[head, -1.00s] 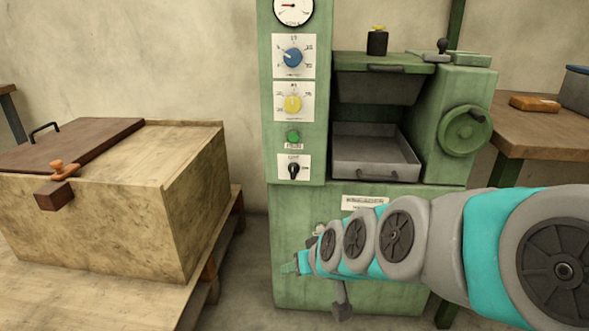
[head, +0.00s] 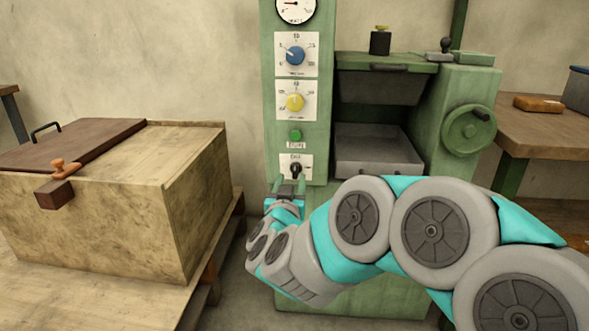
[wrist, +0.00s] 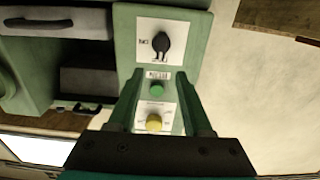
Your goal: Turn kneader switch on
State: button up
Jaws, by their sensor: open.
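The black rotary switch (head: 296,170) sits on a white plate at the bottom of the green machine's control column. In the wrist view the switch (wrist: 161,43) shows upside down on its plate, beyond my fingertips. My gripper (head: 289,186) is just below the switch in the head view, with its fingers pointing up toward the panel. In the wrist view my gripper (wrist: 160,76) is open and empty, its two green fingers apart. No contact with the switch shows. The plate's lettering is too small to read surely.
Above the switch are a green button (head: 295,136), a yellow dial (head: 295,102), a blue dial (head: 295,56) and a gauge (head: 295,8). A metal tray (head: 375,150) and a handwheel (head: 468,131) are to the right. A wooden chest (head: 105,215) stands left.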

aim_at(295, 167)
jog(key=w, duration=0.7)
jog(key=shift+w+d, duration=0.1)
jog(key=shift+w, duration=0.25)
grip_shut()
dwell(0.3)
